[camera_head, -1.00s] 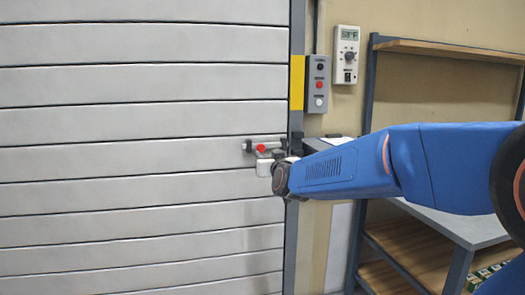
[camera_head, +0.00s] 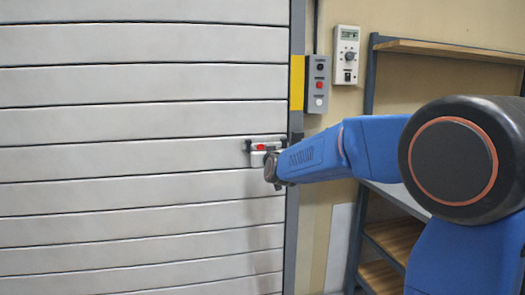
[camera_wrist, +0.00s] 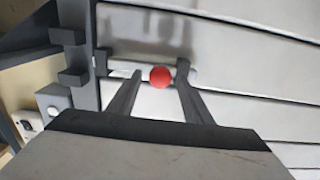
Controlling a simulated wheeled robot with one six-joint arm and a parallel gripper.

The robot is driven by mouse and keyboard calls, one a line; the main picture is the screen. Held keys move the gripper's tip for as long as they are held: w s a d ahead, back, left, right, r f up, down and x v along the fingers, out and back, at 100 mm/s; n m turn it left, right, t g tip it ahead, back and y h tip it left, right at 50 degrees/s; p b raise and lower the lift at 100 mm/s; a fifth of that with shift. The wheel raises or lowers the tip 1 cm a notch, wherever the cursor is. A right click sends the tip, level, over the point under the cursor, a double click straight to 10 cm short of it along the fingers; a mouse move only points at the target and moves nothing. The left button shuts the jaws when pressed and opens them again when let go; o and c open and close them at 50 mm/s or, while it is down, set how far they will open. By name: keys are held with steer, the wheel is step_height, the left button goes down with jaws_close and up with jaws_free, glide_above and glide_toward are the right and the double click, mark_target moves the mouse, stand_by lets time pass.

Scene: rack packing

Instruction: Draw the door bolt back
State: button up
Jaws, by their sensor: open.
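The door bolt (camera_head: 272,144) is a short horizontal bar in dark brackets on the grey slatted door (camera_head: 140,150), near the door's right edge. Its red knob (camera_head: 261,147) faces out; in the wrist view the red knob (camera_wrist: 160,77) shows between my two fingers. My gripper (camera_wrist: 158,72) is open, with one finger on each side of the knob and a visible gap on the left. Whether the right finger touches the knob I cannot tell. In the head view my wrist hides most of the fingers, just below the bolt.
A grey post with a yellow stripe (camera_head: 297,83) borders the door on the right. A button box (camera_head: 318,84) and a wall thermostat (camera_head: 347,55) are beside it. A shelf unit (camera_head: 440,48) stands at the right.

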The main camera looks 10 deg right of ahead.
jaws_close()
steer(key=shift+d, duration=0.45)
jaws_free()
steer(key=s, duration=1.7)
steer(key=shift+s, duration=0.2)
